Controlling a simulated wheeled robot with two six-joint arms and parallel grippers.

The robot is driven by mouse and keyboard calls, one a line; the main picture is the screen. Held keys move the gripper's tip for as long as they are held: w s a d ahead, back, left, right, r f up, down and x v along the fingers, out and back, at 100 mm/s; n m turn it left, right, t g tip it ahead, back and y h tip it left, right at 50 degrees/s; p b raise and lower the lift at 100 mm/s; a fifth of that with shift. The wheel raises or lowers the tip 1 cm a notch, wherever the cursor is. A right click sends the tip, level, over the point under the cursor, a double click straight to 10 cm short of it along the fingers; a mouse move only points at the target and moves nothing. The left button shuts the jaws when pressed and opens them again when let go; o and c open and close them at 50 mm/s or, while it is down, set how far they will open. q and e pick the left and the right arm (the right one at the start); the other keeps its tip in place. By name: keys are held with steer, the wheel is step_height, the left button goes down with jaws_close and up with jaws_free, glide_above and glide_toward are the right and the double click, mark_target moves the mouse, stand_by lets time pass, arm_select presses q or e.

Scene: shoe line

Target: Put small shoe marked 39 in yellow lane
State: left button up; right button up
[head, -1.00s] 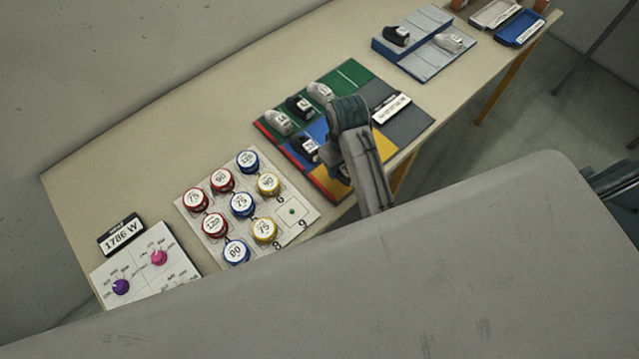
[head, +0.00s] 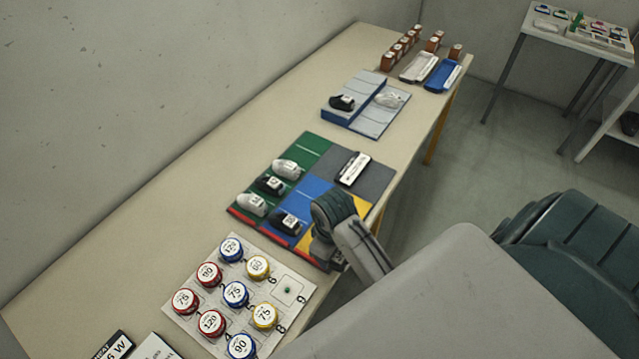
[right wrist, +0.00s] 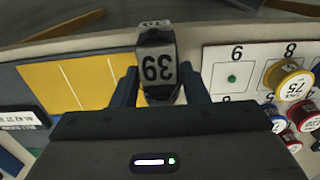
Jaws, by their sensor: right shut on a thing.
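The small shoe marked 39 (right wrist: 158,65) is dark with a pale grey patch bearing the number. It sits between the two blue fingers of my right gripper (right wrist: 159,85), which is shut on it. In the right wrist view the shoe is just right of the yellow lane (right wrist: 85,84), near that lane's edge. In the head view my right gripper (head: 325,250) is at the near front corner of the lane board, partly covering the yellow lane (head: 304,239). The held shoe is not clearly distinguishable there. My left gripper is not in view.
White shoes (head: 287,168) and a black one stand in the green lane (head: 312,148). Another black shoe (head: 287,221) is in the blue lane. The grey lane (head: 372,183) holds a label plate. A numbered board (head: 284,312) with round tins lies close beside.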

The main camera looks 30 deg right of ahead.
steer(key=w, duration=0.2)
steer(key=w+d+p, duration=0.1)
steer(key=w, duration=0.2)
steer(key=shift+w+f, duration=0.2)
steer(key=f+p, duration=0.1)
steer(key=w+f+p, duration=0.1)
steer(key=f, duration=0.1)
steer(key=shift+d+f, duration=0.1)
steer(key=shift+d, duration=0.05)
steer(key=shift+s+f, duration=0.1)
steer(key=shift+f, duration=0.15)
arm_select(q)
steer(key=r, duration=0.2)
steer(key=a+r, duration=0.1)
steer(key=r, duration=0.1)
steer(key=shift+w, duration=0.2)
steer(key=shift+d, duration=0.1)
arm_select(e)
steer(key=o, duration=0.7)
steer(key=shift+f, duration=0.1)
